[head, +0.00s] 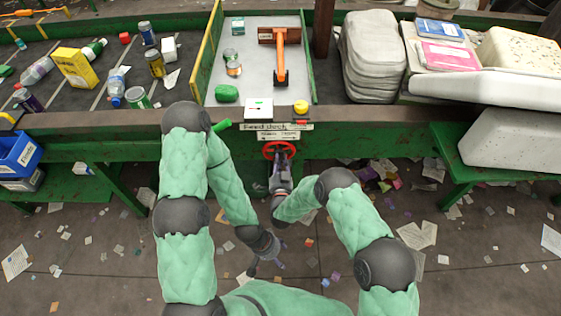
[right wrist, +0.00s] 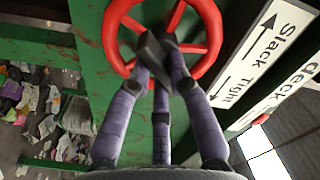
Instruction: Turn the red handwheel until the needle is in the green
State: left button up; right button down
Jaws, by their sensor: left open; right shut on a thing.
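The red handwheel (head: 268,147) is on the front of the green frame, below the feed deck sign. In the right wrist view, the red handwheel (right wrist: 207,22) fills the upper middle. My right gripper (head: 281,158) is at the wheel. Its fingers (right wrist: 163,48) are shut together over the wheel's centre and hide the hub; which part they grip is hard to tell. A white box (head: 258,108) on the deck edge above may be the gauge; no needle or green zone can be made out. My left gripper (head: 266,266) hangs open and empty, low and away from the wheel.
A sign (right wrist: 262,60) beside the wheel reads Slack and Tight with opposite arrows. A yellow knob (head: 300,107) is on the deck edge. A belt with litter (head: 100,82) lies left, a bench with stacked slabs (head: 374,60) right. Scraps cover the floor.

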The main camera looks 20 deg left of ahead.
aim_at(280, 137)
jog(key=m+b, duration=0.4)
jog(key=m, duration=0.1)
jog(key=shift+f, duration=0.2)
jog(key=shift+a+m+b, duration=0.1)
jog(key=shift+m+b, duration=1.25)
jog(key=shift+m, duration=1.05)
jog(key=c, duration=1.1)
grip_release()
jog(key=shift+c, duration=0.2)
notch_tip(280, 137, up, 10)
